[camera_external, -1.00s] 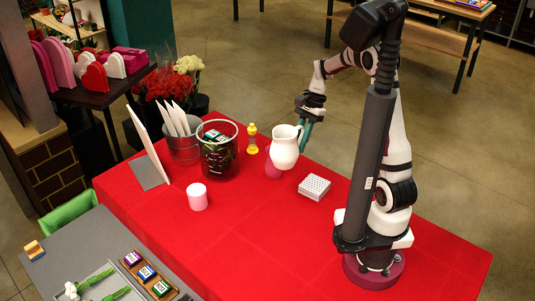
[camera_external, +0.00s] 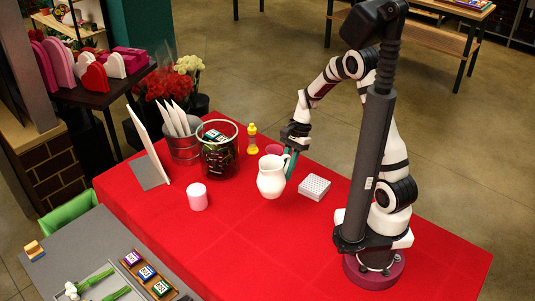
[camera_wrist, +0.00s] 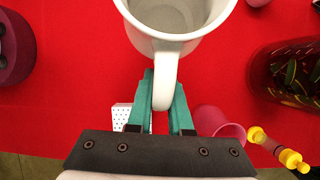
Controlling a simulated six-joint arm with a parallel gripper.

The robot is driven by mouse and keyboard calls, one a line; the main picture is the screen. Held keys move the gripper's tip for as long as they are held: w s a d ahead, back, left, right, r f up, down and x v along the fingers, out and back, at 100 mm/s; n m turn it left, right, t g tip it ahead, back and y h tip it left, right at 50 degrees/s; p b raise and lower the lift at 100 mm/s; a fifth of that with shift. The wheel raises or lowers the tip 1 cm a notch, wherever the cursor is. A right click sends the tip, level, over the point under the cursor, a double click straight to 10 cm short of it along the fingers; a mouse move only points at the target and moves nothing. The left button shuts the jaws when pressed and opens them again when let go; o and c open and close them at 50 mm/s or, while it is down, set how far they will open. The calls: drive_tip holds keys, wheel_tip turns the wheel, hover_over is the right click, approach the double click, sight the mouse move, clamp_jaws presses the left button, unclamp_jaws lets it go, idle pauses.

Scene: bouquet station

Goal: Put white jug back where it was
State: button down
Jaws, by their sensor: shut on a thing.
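The white jug (camera_external: 271,177) is upright near the middle of the red table in the external view. My gripper (camera_external: 291,161) is at its right side, with its green fingers shut on the jug's handle. In the wrist view the jug (camera_wrist: 178,22) fills the top middle, and I look down into its open, empty-looking mouth. The gripper's fingers (camera_wrist: 164,100) lie on both sides of the handle. I cannot tell whether the jug's base touches the table.
A white perforated block (camera_external: 314,187) is right of the jug. A pink cup (camera_external: 274,150) is behind it, beside a yellow bottle (camera_external: 252,139). A glass vase (camera_external: 218,155) and a pale pink cylinder (camera_external: 197,197) are to the left. The red table's front (camera_external: 270,250) is clear.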

drive_tip(key=a+f, duration=0.1)
drive_tip(key=a, duration=0.1)
drive_tip(key=s+a+f, duration=0.1)
drive_tip(key=a+f, duration=0.1)
drive_tip(key=a, duration=0.1)
drive_tip(key=s+a+f, duration=0.1)
drive_tip(key=a+f, duration=0.1)
drive_tip(key=shift+s+a, duration=0.25)
wheel_tip(320, 180, down, 3)
drive_tip(key=shift+f, duration=0.35)
drive_tip(key=shift+f, duration=0.15)
drive_tip(key=c, duration=0.8)
unclamp_jaws()
drive_tip(key=shift+c, duration=0.2)
